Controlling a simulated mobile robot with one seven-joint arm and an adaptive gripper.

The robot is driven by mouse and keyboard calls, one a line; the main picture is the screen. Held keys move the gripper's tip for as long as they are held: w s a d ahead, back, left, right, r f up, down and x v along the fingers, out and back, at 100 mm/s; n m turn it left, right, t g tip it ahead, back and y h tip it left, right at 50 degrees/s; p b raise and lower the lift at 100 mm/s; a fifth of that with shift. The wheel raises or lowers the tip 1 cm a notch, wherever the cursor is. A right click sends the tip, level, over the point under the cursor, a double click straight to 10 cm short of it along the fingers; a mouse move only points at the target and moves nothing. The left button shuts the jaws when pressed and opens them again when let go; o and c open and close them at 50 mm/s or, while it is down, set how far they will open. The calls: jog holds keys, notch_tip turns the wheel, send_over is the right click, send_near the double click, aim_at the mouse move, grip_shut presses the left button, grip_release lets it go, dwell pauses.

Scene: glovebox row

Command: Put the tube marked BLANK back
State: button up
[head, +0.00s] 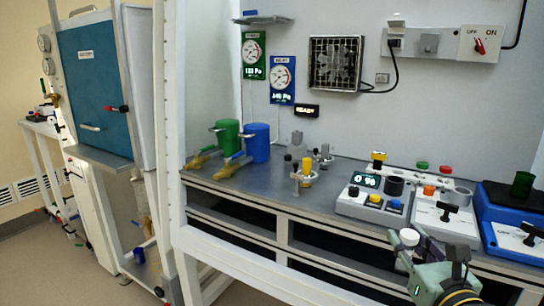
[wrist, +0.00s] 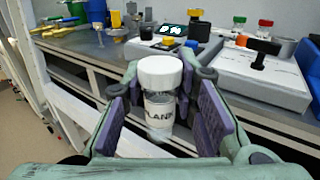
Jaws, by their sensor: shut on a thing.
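The tube (wrist: 160,110) has a white cap and a label of which "LAN" can be read, the rest cut off by the finger. My gripper (wrist: 168,98) is shut on it, with purple pads on either side, and holds it upright in front of the bench edge. In the head view my gripper (head: 416,252) is at the lower right, and the tube's white cap (head: 409,237) shows at its tip. Green-capped (head: 421,167) and red-capped (head: 445,170) items stand at the back of the white device.
A grey device with a lit display (head: 366,181), a white device with a black T-handle (head: 446,210) and a blue device (head: 515,240) line the bench front. Green (head: 228,138) and blue (head: 257,143) canisters stand left.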

jog(key=w+a+f, duration=0.5)
jog(key=a+f, duration=0.3)
jog(key=f, duration=0.5)
jog(key=w+a+f, duration=0.6)
jog(key=a+f, duration=0.3)
jog(key=f, duration=0.4)
jog(key=w+a+f, duration=0.6)
jog(key=a+f, duration=0.2)
jog(key=f, duration=0.5)
jog(key=shift+w+a+f+h, duration=0.25)
jog(key=shift+a+f+h, duration=0.05)
jog(key=shift+a+f, duration=0.05)
jog(key=shift+a+r, duration=0.1)
jog(key=shift+a, duration=0.05)
